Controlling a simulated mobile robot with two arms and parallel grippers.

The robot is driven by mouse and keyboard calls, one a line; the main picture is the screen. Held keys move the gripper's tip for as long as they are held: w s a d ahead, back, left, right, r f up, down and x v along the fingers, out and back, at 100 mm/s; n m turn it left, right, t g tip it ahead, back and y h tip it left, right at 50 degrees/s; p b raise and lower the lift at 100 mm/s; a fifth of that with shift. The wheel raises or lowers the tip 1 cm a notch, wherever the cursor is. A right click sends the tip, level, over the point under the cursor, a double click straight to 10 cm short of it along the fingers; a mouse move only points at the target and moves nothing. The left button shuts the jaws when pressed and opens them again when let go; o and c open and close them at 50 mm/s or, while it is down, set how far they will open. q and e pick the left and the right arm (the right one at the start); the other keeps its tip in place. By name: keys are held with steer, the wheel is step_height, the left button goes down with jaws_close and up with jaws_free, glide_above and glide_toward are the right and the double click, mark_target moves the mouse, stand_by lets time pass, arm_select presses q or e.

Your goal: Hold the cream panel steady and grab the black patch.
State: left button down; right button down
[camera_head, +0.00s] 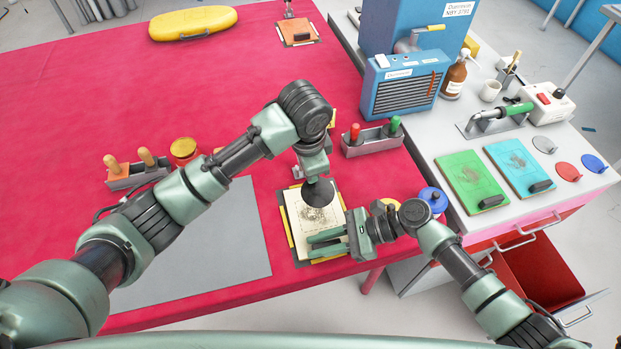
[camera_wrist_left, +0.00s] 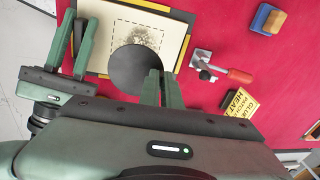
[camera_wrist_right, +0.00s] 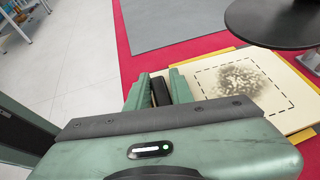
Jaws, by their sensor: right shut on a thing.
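The cream panel (camera_head: 299,229) lies on the red table near its front right corner, with a dark smudged area inside a dashed square. The round black patch (camera_head: 318,193) is raised above the panel, partly covering the smudge. My left gripper (camera_wrist_left: 161,78) is at the patch's edge, its fingers close together with the rim at them. The patch also shows in the right wrist view (camera_wrist_right: 280,22). My right gripper (camera_head: 326,243) is shut on the black block (camera_wrist_right: 161,91) at the panel's near edge, which the fingers partly hide.
A red-handled tool (camera_wrist_left: 238,75) and a yellow glue card (camera_wrist_left: 241,103) lie beside the panel. A grey mat (camera_head: 215,245) is to its left. A grey rack (camera_head: 372,143) with red and green handles stands behind. Green (camera_head: 470,182) and blue (camera_head: 519,168) panels lie on the side cabinet.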

steer(key=c, duration=1.5)
jaws_free()
steer(key=shift+w+d+f, duration=0.1)
steer(key=shift+d, duration=0.1)
steer(key=o, duration=0.4)
steer(key=shift+c, duration=0.2)
arm_select(q)
steer(key=shift+d, duration=0.15)
arm_select(e)
steer(key=shift+d+r, duration=0.2)
steer(key=shift+d, duration=0.15)
steer(key=v, duration=1.1)
steer(key=shift+d+r, duration=0.1)
steer(key=shift+d, duration=0.05)
steer(key=shift+d, duration=0.1)
